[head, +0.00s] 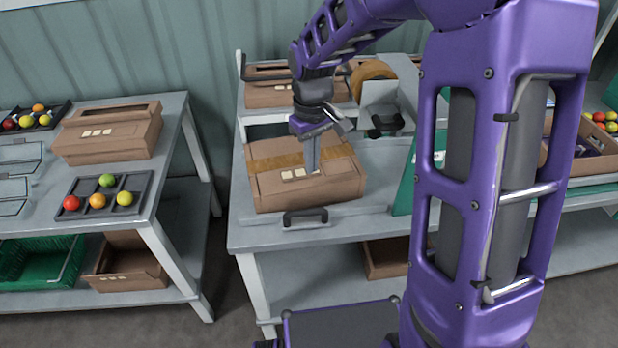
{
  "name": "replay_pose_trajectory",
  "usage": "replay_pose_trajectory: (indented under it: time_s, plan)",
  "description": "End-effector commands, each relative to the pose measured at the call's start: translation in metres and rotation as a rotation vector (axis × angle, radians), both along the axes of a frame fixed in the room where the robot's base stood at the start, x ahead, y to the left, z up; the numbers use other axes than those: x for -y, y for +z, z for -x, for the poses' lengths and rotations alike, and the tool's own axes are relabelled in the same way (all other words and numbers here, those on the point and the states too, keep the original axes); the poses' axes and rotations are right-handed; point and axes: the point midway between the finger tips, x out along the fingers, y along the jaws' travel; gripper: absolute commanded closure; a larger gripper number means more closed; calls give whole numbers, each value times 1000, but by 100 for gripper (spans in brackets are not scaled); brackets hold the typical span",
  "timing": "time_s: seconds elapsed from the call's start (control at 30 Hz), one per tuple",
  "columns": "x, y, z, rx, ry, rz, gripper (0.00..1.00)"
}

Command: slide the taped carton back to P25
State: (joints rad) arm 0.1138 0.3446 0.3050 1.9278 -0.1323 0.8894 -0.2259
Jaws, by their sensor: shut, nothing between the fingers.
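The taped carton (268,187) is a brown box with a band of tan tape across its top and small pale labels on it. It sits upright on the grey middle bench (375,215), close behind a dark handle at the front edge. My gripper (313,168) points down, shut and empty, over the right half of the carton. Its fingers hide part of the tape and lid. I cannot tell whether the fingertips touch the carton. No P25 marking is legible.
A tape dispenser (376,92) stands behind the carton to the right, and another carton (268,95) sits on a raised shelf behind. A green panel (403,190) stands at the right. My arm hides part of the right side.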

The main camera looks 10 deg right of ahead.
Motion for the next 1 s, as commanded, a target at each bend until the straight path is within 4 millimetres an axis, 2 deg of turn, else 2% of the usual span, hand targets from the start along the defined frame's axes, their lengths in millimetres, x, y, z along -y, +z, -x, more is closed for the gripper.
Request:
replay_pose_trajectory:
  time_s: [0.5, 0.7, 1.0]
  plan:
    - [0, -83, 1, -2, 0, -1, 100]
    - [0, -97, 0, 0, 0, -1, 100]
    - [0, -98, 0, 1, -1, 0, 100]
